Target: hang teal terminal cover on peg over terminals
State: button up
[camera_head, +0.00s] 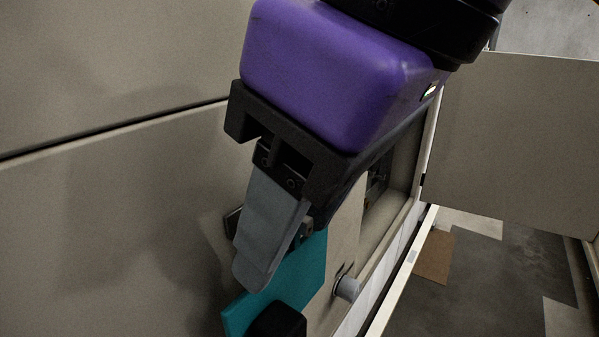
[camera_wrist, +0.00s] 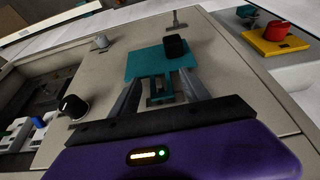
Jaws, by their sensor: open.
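The teal terminal cover (camera_wrist: 147,63) is a flat plate lying close against the beige panel, with a black block-shaped knob (camera_wrist: 175,46) on its face. In the head view the cover (camera_head: 303,277) shows below my gripper, partly hidden by a finger. My gripper (camera_wrist: 160,80) is open, its two grey fingers apart at the cover's near edge, with a teal loop-like part between them. I cannot tell whether either finger touches it. In the head view my gripper (camera_head: 277,262) hides part of the panel. The terminals (camera_wrist: 38,130) sit in a recess at left in the wrist view.
A grey peg (camera_wrist: 100,42) and a black knob (camera_wrist: 72,107) stand out from the panel; a grey T-shaped fitting (camera_wrist: 177,20) is beyond the cover. An open door (camera_head: 515,150) stands right in the head view.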

grip_shut()
jog(key=c, duration=0.6)
grip_release()
grip_shut()
jog(key=shift+r+p, duration=0.6)
jog(key=shift+p, duration=0.1)
jog(key=shift+s+d, duration=0.35)
jog(key=shift+d, duration=0.05)
jog(key=shift+s+d, duration=0.2)
jog(key=shift+d, duration=0.05)
